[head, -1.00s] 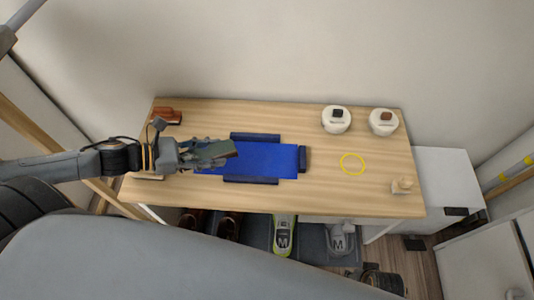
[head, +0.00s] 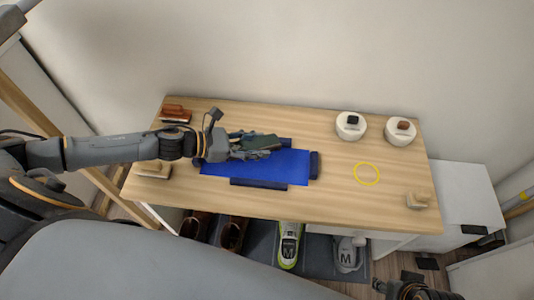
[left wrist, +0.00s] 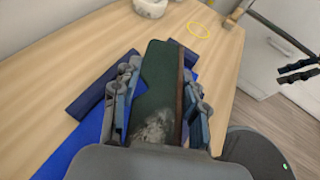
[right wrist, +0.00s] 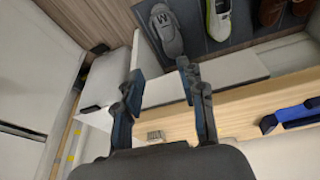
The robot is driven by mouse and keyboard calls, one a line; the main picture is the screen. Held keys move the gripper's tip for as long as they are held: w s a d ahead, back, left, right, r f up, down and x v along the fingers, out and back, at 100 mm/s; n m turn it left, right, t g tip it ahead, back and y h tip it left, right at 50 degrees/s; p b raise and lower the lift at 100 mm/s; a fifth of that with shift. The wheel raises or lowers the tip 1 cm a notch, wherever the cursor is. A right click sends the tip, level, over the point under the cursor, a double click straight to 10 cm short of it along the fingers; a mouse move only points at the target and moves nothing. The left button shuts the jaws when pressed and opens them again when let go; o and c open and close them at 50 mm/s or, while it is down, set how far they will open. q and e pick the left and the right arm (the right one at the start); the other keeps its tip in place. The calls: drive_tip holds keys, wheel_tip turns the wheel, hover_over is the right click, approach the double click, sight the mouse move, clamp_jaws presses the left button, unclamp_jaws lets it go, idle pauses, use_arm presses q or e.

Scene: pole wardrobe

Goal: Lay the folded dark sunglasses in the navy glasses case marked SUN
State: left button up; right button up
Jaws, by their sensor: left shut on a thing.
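My left gripper (head: 257,146) is shut on a flat dark green piece with a brown edge (left wrist: 155,80), which has a grey fluffy patch near the palm. It holds this piece over the back part of the blue mat; the gap beneath is hard to judge. My right gripper (right wrist: 161,75) is open and empty, off the table's front right side. I cannot make out the folded dark sunglasses or a navy case marked SUN in any view.
The blue mat (head: 250,170) has navy bars (head: 258,184) along its edges. Two white round containers (head: 350,126) stand at the back right. A yellow ring (head: 367,174) and a wooden brush (head: 419,202) are at the right. Brushes (head: 175,115) lie at the left. Shoes (head: 289,245) stand below.

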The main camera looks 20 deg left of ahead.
sight(263, 147)
use_arm(q)
drive_tip(key=w+f, duration=0.1)
drive_tip(key=w+d+f, duration=0.1)
drive_tip(key=shift+d+f, duration=0.1)
drive_tip(key=shift+f, duration=0.25)
drive_tip(key=shift+w+d+f+b, duration=0.25)
drive_tip(key=shift+f+b, duration=0.1)
drive_tip(key=shift+f, duration=0.15)
drive_tip(key=f, duration=0.2)
drive_tip(key=f+b, duration=0.1)
drive_tip(key=shift+w+d+f, duration=0.1)
drive_tip(key=shift+w+f, duration=0.1)
drive_tip(key=shift+f, duration=0.2)
use_arm(e)
drive_tip(key=shift+s, duration=0.3)
drive_tip(key=shift+w+f, duration=0.1)
use_arm(q)
drive_tip(key=o, duration=0.9)
drive_tip(key=shift+c, duration=0.2)
use_arm(e)
drive_tip(key=shift+w, duration=0.15)
use_arm(q)
drive_tip(key=shift+r, duration=0.1)
